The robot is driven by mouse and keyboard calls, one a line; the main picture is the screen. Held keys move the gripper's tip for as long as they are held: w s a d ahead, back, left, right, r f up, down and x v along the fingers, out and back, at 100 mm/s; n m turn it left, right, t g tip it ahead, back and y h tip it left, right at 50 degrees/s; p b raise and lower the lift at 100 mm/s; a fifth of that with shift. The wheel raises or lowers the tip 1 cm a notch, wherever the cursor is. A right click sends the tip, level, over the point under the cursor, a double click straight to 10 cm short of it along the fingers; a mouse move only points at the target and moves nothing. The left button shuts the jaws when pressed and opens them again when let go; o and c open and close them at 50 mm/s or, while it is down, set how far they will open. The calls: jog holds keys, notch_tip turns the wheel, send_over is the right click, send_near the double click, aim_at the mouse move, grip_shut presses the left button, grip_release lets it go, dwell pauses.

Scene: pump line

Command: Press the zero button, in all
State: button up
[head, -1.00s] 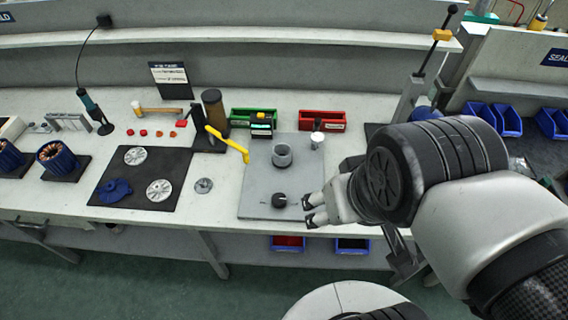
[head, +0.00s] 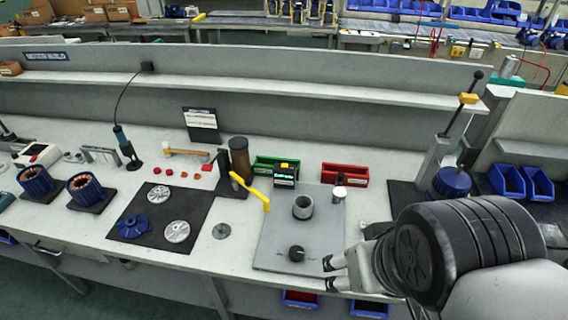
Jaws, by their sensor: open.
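No button marked zero can be made out. My gripper (head: 330,274) is open and empty at the plate's front right corner. It is to the right of a black knob (head: 296,253) and apart from it.
A grey ring (head: 303,207) stands on the plate. A yellow-handled lever (head: 250,190) reaches over its left edge. Green (head: 263,167) and red (head: 345,174) bins sit behind. A black mat (head: 148,232) with parts lies left. A lever press (head: 440,150) stands right.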

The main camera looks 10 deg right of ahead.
grip_shut()
dwell(0.6)
dwell(1.2)
